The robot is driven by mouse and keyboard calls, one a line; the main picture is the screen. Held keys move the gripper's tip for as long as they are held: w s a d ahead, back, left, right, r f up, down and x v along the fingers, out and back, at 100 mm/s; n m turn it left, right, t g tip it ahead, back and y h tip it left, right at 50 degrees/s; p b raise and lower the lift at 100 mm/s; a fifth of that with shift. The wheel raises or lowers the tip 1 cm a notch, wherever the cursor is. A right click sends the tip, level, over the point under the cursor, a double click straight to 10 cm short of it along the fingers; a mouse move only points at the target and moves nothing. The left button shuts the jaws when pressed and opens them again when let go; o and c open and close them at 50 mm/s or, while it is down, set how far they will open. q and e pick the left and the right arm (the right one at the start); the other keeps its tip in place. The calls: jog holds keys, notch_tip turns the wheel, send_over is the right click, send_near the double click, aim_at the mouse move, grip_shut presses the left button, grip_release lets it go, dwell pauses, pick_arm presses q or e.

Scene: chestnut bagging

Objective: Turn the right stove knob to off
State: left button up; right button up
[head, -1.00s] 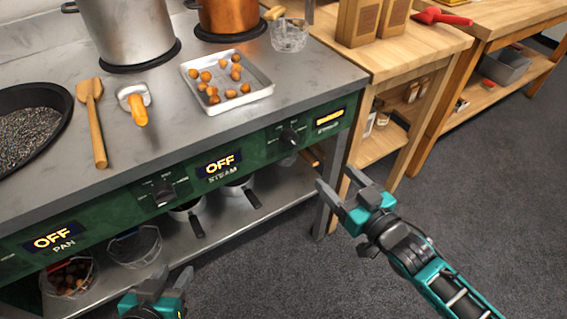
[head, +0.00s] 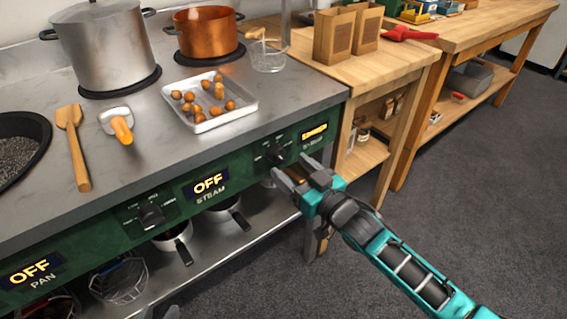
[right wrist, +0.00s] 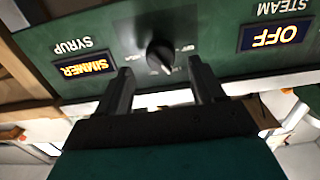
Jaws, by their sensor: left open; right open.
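The right stove knob (head: 276,154) is black and sits on the green front panel (head: 235,165), next to a lit display (head: 314,133). In the right wrist view the knob (right wrist: 160,55) lies just ahead, between the two fingers, and the display beside it reads SIMMER (right wrist: 83,69) above the SYRUP label. My right gripper (head: 296,172) is open in front of the panel, just below and right of the knob. Its open fingers (right wrist: 158,85) show apart from the knob. My left gripper (head: 165,313) barely shows at the bottom edge.
Another knob (head: 152,215) sits further left, with STEAM (head: 207,186) and PAN (head: 30,271) displays reading OFF. A tray of chestnuts (head: 252,104), copper pot (head: 205,38) and steel pot (head: 103,48) stand on top. A wooden table (head: 380,66) adjoins at right; open floor lies in front.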

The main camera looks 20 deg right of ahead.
aim_at(282, 160)
jog(key=shift+b+x, duration=0.3)
jog(key=shift+x, duration=1.7)
jog(key=shift+s, duration=0.1)
jog(key=c, duration=1.1)
